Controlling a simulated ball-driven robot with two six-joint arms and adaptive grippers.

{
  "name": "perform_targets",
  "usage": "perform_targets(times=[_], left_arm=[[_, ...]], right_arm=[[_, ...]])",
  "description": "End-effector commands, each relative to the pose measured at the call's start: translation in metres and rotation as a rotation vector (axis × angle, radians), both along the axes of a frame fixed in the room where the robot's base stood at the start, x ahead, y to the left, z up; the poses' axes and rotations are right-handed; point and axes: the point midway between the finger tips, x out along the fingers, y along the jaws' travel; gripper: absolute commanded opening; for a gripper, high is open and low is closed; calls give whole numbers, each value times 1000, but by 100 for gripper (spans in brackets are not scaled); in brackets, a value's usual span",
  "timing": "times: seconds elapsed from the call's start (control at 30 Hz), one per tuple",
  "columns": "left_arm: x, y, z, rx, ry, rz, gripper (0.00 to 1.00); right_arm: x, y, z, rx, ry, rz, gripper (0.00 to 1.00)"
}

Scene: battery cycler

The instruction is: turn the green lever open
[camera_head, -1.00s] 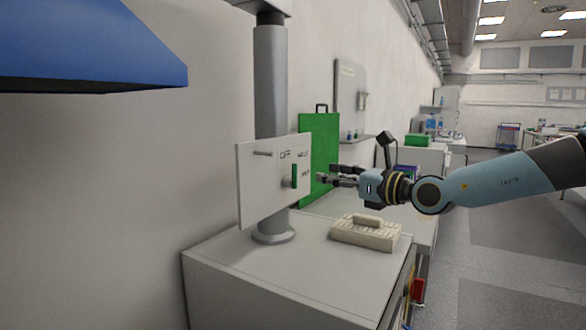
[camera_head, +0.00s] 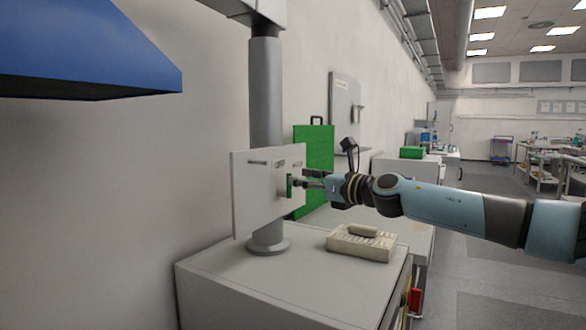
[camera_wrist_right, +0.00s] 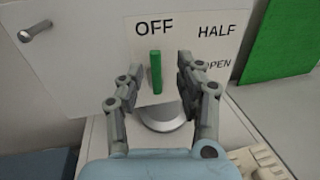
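The green lever (camera_head: 289,186) stands upright on the white panel (camera_head: 247,200), which is fixed to a grey column. In the right wrist view the lever (camera_wrist_right: 156,72) points up at the word OFF, with HALF and OPEN printed to its right. My right gripper (camera_head: 306,183) is at the panel, close to the lever. In the wrist view its fingers (camera_wrist_right: 157,78) are spread, one on each side of the lever, with a gap on both sides. My left gripper is not in view.
A beige box-like object (camera_head: 362,243) lies on the grey cabinet top (camera_head: 290,275) below my right arm. A green board (camera_head: 316,160) stands behind the panel. A blue hood-like shape (camera_head: 85,50) hangs at upper left. A small metal peg (camera_wrist_right: 35,31) sticks out of the panel.

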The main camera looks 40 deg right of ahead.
Motion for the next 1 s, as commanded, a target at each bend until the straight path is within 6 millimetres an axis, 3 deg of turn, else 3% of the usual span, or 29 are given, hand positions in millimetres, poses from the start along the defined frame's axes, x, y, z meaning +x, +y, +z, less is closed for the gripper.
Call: perform_targets(times=[0.07, 0.3, 0.63, 0.9, 1.0], left_arm=[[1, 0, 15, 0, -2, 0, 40], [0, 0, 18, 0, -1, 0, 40], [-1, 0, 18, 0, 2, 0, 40], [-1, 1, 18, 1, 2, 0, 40], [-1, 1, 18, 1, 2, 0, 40]], right_arm=[[7, 7, 5, 10, -1, 8, 36], [29, 7, 0, 4, -1, 6, 36], [33, 8, -2, 1, 2, 8, 36], [32, 7, -2, 2, 2, 8, 2], [32, 7, -2, 2, 2, 8, 0]])
